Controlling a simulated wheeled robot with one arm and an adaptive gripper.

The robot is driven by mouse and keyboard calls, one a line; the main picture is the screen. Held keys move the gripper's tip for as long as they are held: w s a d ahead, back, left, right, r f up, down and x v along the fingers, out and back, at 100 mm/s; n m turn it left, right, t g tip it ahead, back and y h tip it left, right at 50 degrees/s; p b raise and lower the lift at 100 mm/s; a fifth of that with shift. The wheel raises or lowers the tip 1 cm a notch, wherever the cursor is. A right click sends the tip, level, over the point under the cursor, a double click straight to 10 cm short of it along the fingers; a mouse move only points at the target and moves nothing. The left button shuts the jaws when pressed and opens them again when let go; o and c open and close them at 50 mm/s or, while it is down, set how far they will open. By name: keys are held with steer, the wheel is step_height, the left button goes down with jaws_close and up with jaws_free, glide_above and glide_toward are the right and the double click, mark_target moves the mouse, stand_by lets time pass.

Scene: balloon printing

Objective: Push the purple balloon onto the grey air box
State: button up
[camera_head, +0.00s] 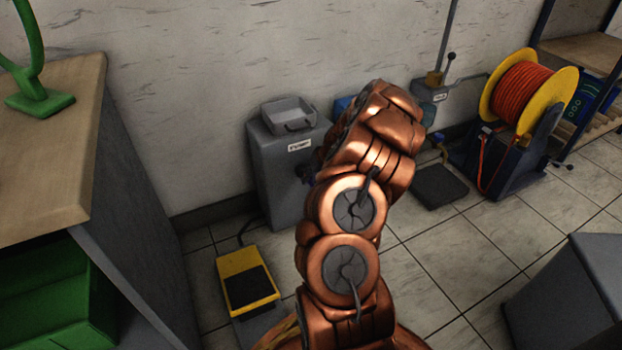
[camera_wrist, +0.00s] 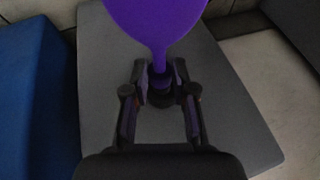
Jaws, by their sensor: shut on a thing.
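In the wrist view the purple balloon (camera_wrist: 155,20) is at the top, partly cut off by the picture edge. Its neck narrows down between the fingertips of my gripper (camera_wrist: 160,82), which is shut on it. A dark round fitting shows right under the neck; I cannot tell whether the neck is around it or only above it. A grey box (camera_wrist: 105,90), apparently the air box, lies beneath the fingers. In the head view my copper arm hides the gripper and the balloon.
A blue box (camera_wrist: 35,90) stands left of the grey surface. In the head view a grey cabinet (camera_head: 278,175) with a tray (camera_head: 288,112), a yellow pedal (camera_head: 248,263) and an orange hose reel (camera_head: 522,92) surround my arm. A workbench (camera_head: 70,160) is at left.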

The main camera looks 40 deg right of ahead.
steer(key=shift+w, duration=0.3)
stand_by(0.4)
steer(key=shift+d, duration=0.1)
steer(key=o, duration=0.8)
steer(key=shift+r, duration=0.1)
steer(key=p+v, duration=0.4)
steer(key=v, duration=0.4)
steer(key=shift+s+r, duration=0.25)
steer(key=shift+r, duration=0.1)
stand_by(0.4)
